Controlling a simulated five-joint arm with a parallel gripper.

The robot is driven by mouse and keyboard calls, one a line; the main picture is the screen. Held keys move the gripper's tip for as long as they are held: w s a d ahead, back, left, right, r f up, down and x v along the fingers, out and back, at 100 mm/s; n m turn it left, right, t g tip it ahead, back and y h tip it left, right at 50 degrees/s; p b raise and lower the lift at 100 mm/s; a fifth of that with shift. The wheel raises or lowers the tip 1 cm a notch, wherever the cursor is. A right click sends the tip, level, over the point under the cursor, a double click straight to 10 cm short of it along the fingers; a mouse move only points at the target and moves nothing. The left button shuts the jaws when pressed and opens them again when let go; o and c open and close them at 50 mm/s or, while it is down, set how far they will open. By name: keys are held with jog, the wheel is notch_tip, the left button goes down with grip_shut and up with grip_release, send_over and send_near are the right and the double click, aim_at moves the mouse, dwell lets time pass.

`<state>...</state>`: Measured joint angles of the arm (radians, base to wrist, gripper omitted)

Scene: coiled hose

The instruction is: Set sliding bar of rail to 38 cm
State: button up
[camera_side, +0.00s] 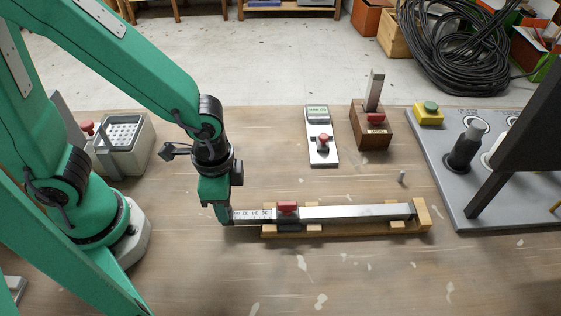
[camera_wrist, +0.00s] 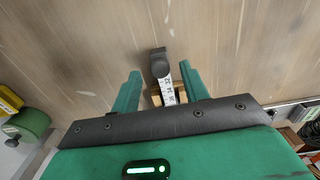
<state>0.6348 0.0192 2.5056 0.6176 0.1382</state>
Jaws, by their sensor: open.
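The rail (camera_side: 358,212) lies across the bench on a wooden base (camera_side: 345,233). A sliding bar (camera_side: 251,215) with a printed scale sticks out of its left end. The legible numbers are in the thirties, but the exact setting is too small to read. A red clamp (camera_side: 287,207) sits on the rail near that end. My gripper (camera_side: 226,219) points down at the bar's outer end. In the wrist view, my open gripper (camera_wrist: 159,84) has a finger on each side of the bar (camera_wrist: 168,92), apart from it. The bar's dark end cap (camera_wrist: 158,66) shows between the fingertips.
Behind the rail stand a silver plate with a red knob (camera_side: 321,143) and a wooden block with an upright metal bar (camera_side: 371,128). A grey panel (camera_side: 440,190) is at the right, and a grey basket (camera_side: 125,139) at the left. The bench in front is clear.

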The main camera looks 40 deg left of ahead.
jog(key=shift+r, duration=3.55)
jog(key=n, duration=0.9)
jog(key=shift+n, duration=0.3)
jog(key=n, duration=0.8)
jog(key=shift+f, duration=0.15)
jog(key=shift+f, duration=3.8)
